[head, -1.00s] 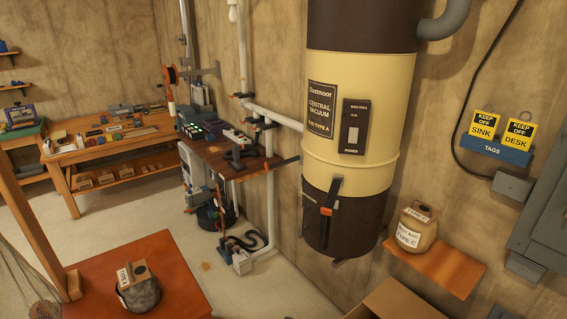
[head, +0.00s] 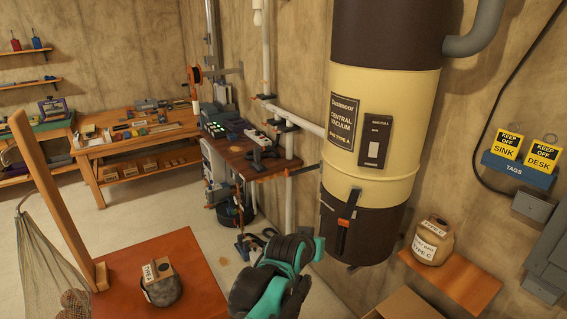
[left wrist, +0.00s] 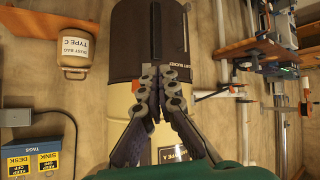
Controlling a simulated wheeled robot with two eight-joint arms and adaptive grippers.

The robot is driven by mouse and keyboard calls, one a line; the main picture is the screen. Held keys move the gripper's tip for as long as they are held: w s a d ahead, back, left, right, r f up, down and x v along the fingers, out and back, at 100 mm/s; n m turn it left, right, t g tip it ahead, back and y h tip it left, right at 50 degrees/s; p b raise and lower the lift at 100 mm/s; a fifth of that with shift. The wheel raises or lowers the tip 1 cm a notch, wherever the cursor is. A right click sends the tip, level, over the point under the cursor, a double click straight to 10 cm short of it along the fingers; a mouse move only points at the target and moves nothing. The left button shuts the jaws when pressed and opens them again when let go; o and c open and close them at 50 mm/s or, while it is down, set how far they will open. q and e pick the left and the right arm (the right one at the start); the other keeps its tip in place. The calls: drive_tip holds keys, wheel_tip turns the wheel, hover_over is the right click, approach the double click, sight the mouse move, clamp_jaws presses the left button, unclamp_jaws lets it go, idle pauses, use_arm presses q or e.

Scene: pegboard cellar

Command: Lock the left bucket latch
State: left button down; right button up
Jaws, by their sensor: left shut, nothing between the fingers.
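The dust bucket (head: 373,233) is the dark brown bottom part of the cream central vacuum (head: 402,155) on the wall. A latch with a black strap and an orange upper end (head: 347,220) is on its front left, and its strap hangs down and looks tilted out from the bucket. A smaller dark piece with an orange tip is to its left. My left arm shows at the bottom centre of the head view, its fingers not clear there. In the left wrist view my left gripper (left wrist: 160,74) is shut and empty before the bucket (left wrist: 127,42); contact cannot be told. My right gripper is out of view.
An orange-red table (head: 200,255) with a grey bag stands at front left. A small wooden shelf (head: 470,285) with a jug-shaped TYPE C dust bag (head: 433,240) is right of the bucket. An open cardboard box (head: 402,304) is below. A cluttered shelf (head: 240,165) is behind left.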

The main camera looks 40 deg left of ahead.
use_arm(q)
drive_tip(key=w+a+r+n+t+y+p, duration=0.1)
drive_tip(key=w+a+r+n+p, duration=0.1)
drive_tip(key=w+a, duration=0.3)
drive_tip(key=w+a+r+n+t+y+p, duration=0.1)
drive_tip(key=w+a+r+n+y+p, duration=0.1)
drive_tip(key=a, duration=1)
drive_tip(key=w+a+r+n+t+y+p, duration=0.1)
drive_tip(key=w+a+r+y+p, duration=0.1)
drive_tip(key=w+a+r, duration=0.2)
drive_tip(key=w+a, duration=0.3)
drive_tip(key=a, duration=0.1)
drive_tip(key=shift+w+a+n, duration=0.15)
drive_tip(key=shift+w+n, duration=0.15)
drive_tip(key=shift+n, duration=0.1)
drive_tip(key=shift+w, duration=0.1)
drive_tip(key=w+a+f+b, duration=0.1)
drive_tip(key=w+a+f, duration=0.2)
drive_tip(key=w+f, duration=0.3)
drive_tip(key=shift+w, duration=1.7)
drive_tip(key=shift+f, duration=0.15)
